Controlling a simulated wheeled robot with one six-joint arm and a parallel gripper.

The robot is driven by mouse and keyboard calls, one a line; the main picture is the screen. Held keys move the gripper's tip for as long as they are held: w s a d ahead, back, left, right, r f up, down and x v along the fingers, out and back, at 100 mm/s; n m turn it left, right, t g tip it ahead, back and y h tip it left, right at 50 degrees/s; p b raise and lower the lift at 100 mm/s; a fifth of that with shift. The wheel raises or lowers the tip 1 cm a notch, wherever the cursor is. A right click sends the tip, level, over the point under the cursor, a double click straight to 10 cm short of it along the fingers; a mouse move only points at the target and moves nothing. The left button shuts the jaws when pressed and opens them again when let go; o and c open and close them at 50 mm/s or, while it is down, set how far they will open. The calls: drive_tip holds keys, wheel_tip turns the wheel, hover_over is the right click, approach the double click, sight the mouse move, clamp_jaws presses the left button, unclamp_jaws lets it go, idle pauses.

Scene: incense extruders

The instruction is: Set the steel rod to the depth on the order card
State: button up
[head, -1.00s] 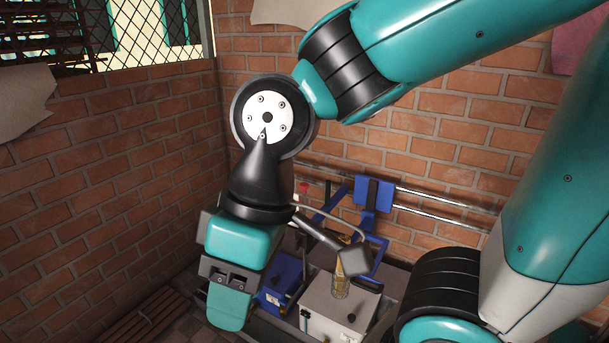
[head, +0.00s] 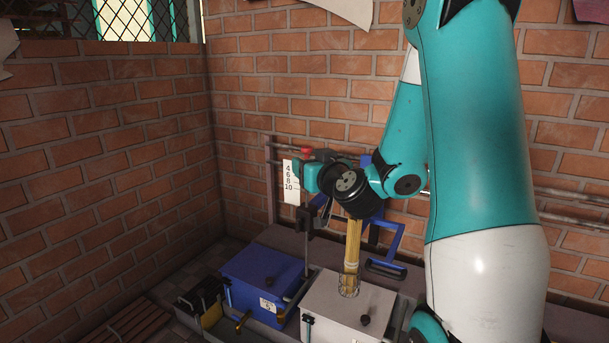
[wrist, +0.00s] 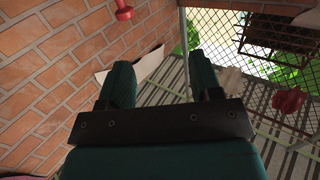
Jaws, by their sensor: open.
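A thin vertical steel rod (head: 307,242) with a red knob (head: 307,152) on top stands beside a white scale strip (head: 290,182) marked 4, 6, 8, 10. My gripper (head: 310,174) is at the upper part of the rod, just below the knob in the head view; it hides part of the rod. Whether it touches the rod cannot be told. In the wrist view the two fingers (wrist: 160,68) are apart with nothing between them, and a red knob (wrist: 124,12) shows at the top, beyond the left finger. No readable order card shows.
A blue box (head: 255,270) with a small white label (head: 267,305) stands below the rod. A blue frame (head: 390,235) is behind. Brick walls close in the back and left.

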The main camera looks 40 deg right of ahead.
drive_tip(key=s+d+f+m+h, duration=0.1)
drive_tip(key=d+h, duration=0.1)
drive_tip(key=d, duration=0.2)
drive_tip(key=p, duration=1.4)
approach(307, 147)
drive_tip(key=x, duration=0.6)
drive_tip(key=shift+w+r, duration=0.15)
drive_tip(key=shift+r, duration=0.1)
drive_tip(key=p+x, duration=0.3)
drive_tip(key=p, duration=0.3)
drive_tip(key=shift+w+d+p, duration=0.15)
drive_tip(key=shift+w+p, duration=0.15)
drive_tip(key=w+p, duration=0.1)
drive_tip(key=w+d+p, duration=0.1)
drive_tip(key=p, duration=0.1)
drive_tip(key=shift+f+p, duration=0.3)
drive_tip(key=shift+f, duration=0.1)
drive_tip(key=shift+d, duration=0.1)
drive_tip(key=shift+f, duration=0.15)
clamp_jaws()
